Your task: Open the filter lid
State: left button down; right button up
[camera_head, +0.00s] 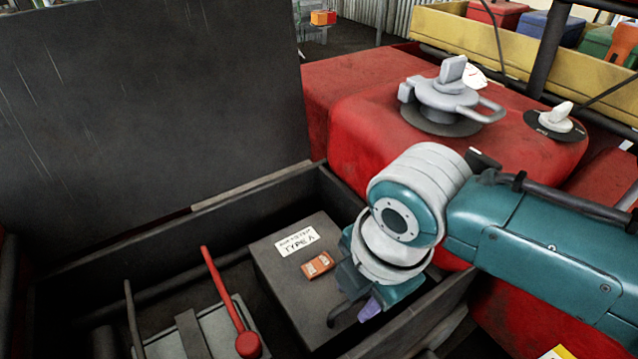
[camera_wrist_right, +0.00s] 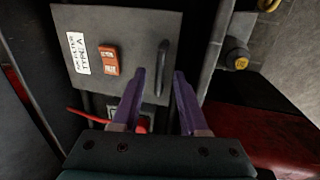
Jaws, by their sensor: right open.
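The filter lid (camera_head: 285,258) is the dark grey top of a box inside an open black compartment. It lies closed, with a white label reading TYPE A (camera_head: 297,241) and an orange latch or switch (camera_head: 318,264). In the right wrist view the lid (camera_wrist_right: 137,25) shows a dark bar handle (camera_wrist_right: 162,68). My right gripper (camera_head: 362,305) is over the lid's right side. In the wrist view its two purple fingers (camera_wrist_right: 159,74) are open, one either side of the handle's line. Contact with the handle cannot be told. My left gripper is not in view.
A raised black cover (camera_head: 150,100) stands behind the compartment, whose wall (camera_head: 190,225) surrounds the box. A red lever (camera_head: 225,295) stands left of it. The red body (camera_head: 370,110) carries a grey cap (camera_head: 445,95) and a white knob (camera_head: 556,118).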

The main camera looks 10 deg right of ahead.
grip_shut()
dwell(0.3)
dwell(1.1)
